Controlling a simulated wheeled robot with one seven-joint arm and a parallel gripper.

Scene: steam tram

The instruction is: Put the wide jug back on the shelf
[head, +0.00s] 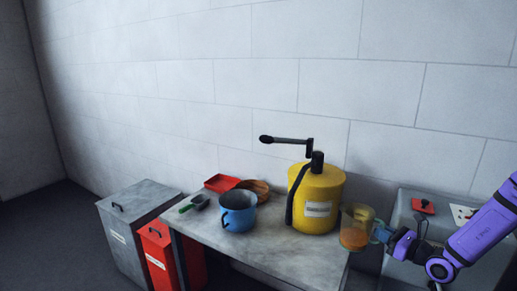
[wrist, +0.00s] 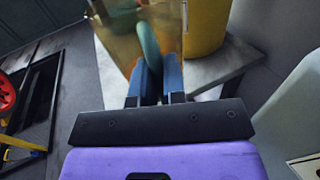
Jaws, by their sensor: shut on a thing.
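The wide jug (head: 355,229) is a see-through, amber-tinted vessel with a more orange lower part. It is at the right end of the grey table in the head view, and looks roughly upright. In the wrist view the jug (wrist: 117,38) fills the top middle, with its green handle (wrist: 149,45) between my blue fingers. My gripper (head: 381,233) is shut on this handle, at the jug's right side; its fingers show in the wrist view (wrist: 158,80). I cannot tell whether the jug's base touches the table. No shelf is clearly recognisable.
A yellow drum with a crank (head: 318,197) stands just left of the jug. A blue pot (head: 239,212), a wooden bowl, a red tray and a green scoop are on the table (head: 285,254). A grey cabinet (head: 405,212) stands right. Grey and red bins (head: 159,257) are left.

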